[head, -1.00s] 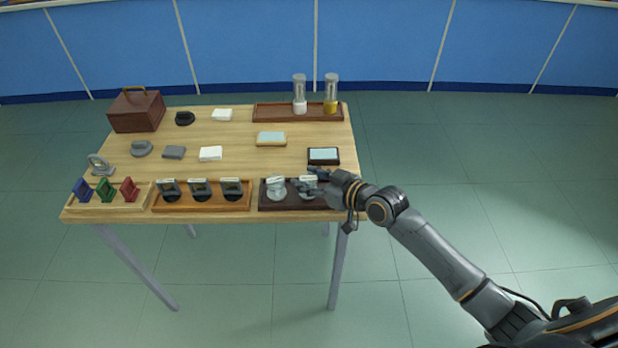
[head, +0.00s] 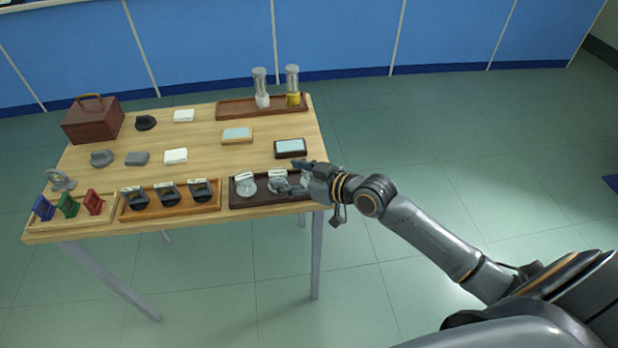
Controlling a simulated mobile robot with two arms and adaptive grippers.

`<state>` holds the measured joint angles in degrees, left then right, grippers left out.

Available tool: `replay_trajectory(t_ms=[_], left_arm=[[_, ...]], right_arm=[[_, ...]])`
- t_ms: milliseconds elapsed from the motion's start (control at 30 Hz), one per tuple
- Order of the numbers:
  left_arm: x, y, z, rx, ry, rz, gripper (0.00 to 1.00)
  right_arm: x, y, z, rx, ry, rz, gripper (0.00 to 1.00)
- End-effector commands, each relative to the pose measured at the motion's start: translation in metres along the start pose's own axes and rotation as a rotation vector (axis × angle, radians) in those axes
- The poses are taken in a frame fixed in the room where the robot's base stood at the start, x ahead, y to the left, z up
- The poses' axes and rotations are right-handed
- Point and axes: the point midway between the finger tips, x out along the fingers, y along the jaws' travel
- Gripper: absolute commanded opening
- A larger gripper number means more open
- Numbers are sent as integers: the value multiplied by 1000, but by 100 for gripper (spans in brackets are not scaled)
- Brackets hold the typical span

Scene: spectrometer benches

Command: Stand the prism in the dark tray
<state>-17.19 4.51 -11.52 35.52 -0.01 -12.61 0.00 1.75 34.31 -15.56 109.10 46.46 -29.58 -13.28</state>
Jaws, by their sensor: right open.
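The dark tray (head: 236,199) is at the front right of the table and holds a row of pale, glassy pieces on round bases. One piece (head: 247,182) stands at its left and another (head: 277,180) in its middle. A third pale piece (head: 305,179) shows at the right end, partly hidden by my right gripper. I cannot tell for sure which piece is the prism. My right gripper (head: 293,178) is open at the tray's right end, its fingers on either side of the third piece. Whether it touches the piece is unclear. My left gripper is out of view.
An orange-brown tray (head: 170,210) with dark mounts and a light tray (head: 75,223) with coloured pieces stand to the left. Small pads (head: 290,147) lie behind. Two tall jars stand on a back tray (head: 235,108). A brown box (head: 92,124) is back left.

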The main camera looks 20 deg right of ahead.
Motion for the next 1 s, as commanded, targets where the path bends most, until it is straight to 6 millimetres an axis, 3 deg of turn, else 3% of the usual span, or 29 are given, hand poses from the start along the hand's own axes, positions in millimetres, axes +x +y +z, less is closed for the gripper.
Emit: replay_trajectory(t_ms=[200,400,1000], left_arm=[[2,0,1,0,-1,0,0],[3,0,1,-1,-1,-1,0],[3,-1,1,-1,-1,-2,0]], right_arm=[[-49,-1,2,-3,-4,-2,65],[-73,0,1,-1,-3,0,65],[-79,0,0,0,0,-1,65]])
